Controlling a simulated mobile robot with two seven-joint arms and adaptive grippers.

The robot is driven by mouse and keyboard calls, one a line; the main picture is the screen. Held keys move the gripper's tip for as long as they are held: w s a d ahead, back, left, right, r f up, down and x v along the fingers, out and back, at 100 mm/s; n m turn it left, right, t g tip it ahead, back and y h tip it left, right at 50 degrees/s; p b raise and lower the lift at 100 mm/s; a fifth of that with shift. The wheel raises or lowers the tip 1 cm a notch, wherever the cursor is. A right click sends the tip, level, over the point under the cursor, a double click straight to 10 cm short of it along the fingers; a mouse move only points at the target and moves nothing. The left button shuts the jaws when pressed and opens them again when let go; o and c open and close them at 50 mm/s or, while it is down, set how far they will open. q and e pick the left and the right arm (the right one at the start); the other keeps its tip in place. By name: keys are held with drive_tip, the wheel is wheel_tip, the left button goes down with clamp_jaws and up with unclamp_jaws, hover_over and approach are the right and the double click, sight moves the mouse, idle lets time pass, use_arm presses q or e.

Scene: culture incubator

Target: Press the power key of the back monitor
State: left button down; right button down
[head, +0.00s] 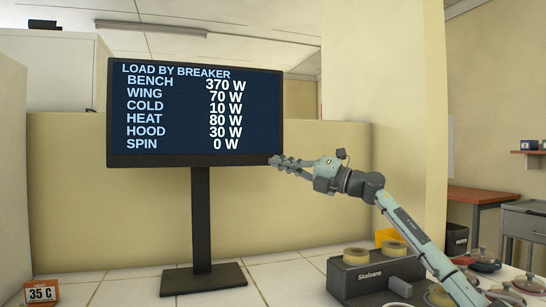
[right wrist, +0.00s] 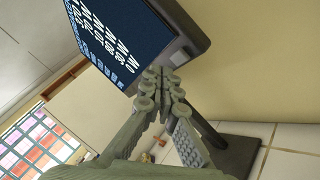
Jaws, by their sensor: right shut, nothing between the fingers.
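The monitor (head: 194,162) stands upright on a black post and flat base (head: 203,278). Its screen is lit and lists loads by breaker, such as BENCH 370 W and SPIN 0 W. My right gripper (head: 273,161) is shut and empty, its tips at the monitor's lower right corner. In the right wrist view the closed fingertips (right wrist: 160,76) overlap the edge of the monitor (right wrist: 196,34). I cannot tell whether they touch it. My left gripper is not in view.
An orange display (head: 41,292) reading 35 C stands at the lower left. A dark Skolvane box (head: 368,277) with tape rolls on top stands under my right arm. A beige partition (head: 70,190) rises behind the monitor.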

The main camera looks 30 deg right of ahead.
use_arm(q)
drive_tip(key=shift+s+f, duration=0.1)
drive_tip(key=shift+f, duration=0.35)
use_arm(e)
drive_tip(key=shift+w, duration=0.2)
idle(0.9)
drive_tip(key=shift+w+d+r+p, duration=0.1)
drive_tip(key=shift+w+p, duration=0.2)
drive_tip(key=shift+p, duration=0.2)
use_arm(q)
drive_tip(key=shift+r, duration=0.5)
use_arm(e)
drive_tip(key=shift+w, duration=0.15)
use_arm(q)
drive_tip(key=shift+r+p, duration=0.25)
drive_tip(key=shift+p, duration=0.05)
use_arm(e)
drive_tip(key=shift+w+d, duration=0.15)
drive_tip(key=shift+w, duration=0.15)
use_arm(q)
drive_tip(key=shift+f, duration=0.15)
use_arm(e)
drive_tip(key=shift+s, duration=0.15)
use_arm(q)
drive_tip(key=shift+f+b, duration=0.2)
drive_tip(key=shift+b, duration=0.1)
use_arm(e)
drive_tip(key=shift+s+a, duration=0.2)
drive_tip(key=shift+s, duration=0.4)
